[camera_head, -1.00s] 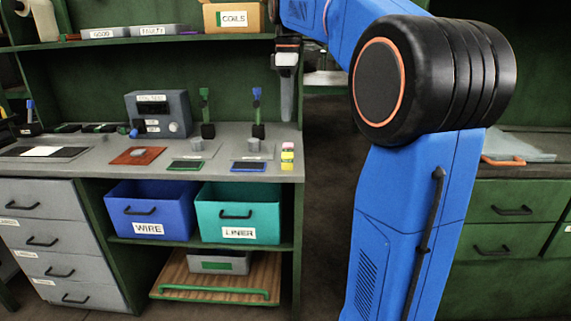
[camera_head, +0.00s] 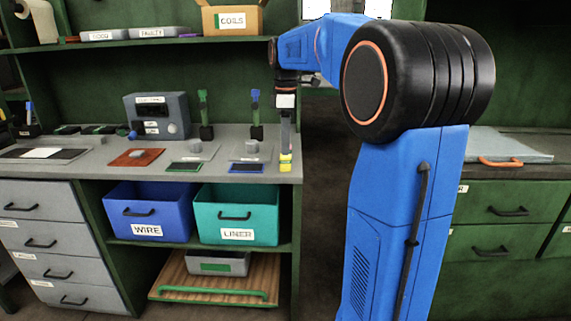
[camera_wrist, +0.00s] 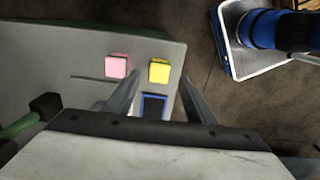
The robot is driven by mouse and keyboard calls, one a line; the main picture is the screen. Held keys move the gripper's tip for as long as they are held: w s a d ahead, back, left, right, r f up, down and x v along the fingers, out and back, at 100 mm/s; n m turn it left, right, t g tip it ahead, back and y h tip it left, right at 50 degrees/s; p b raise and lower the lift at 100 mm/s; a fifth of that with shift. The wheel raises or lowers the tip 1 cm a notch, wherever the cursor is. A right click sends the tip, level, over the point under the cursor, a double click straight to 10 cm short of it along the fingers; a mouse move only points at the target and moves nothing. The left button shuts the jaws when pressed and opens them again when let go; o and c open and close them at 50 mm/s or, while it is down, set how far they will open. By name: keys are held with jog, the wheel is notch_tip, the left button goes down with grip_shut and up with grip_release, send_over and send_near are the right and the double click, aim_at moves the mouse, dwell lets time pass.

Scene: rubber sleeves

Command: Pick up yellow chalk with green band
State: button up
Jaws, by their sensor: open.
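A yellow chalk block (camera_wrist: 159,71) stands on the grey bench top near its edge in the wrist view. It also shows in the head view (camera_head: 285,167) at the right front corner of the bench. I cannot make out a green band on it. My gripper (camera_wrist: 160,77) is open, with one finger to each side of the yellow block in the picture and nothing held. In the head view my gripper (camera_head: 285,152) points straight down, directly above or just behind the yellow block; contact cannot be told.
A pink block (camera_wrist: 116,66) stands close to the left of the yellow one, just outside the left finger. A blue-framed pad (camera_wrist: 153,106) lies nearby on the bench. A grey instrument box (camera_head: 157,116) and upright holders stand further left. An upper shelf (camera_head: 150,42) spans above.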

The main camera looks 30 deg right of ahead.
aim_at(286, 158)
jog(key=shift+w+f, duration=0.1)
jog(key=shift+f, duration=2.9)
jog(key=c, duration=1.2)
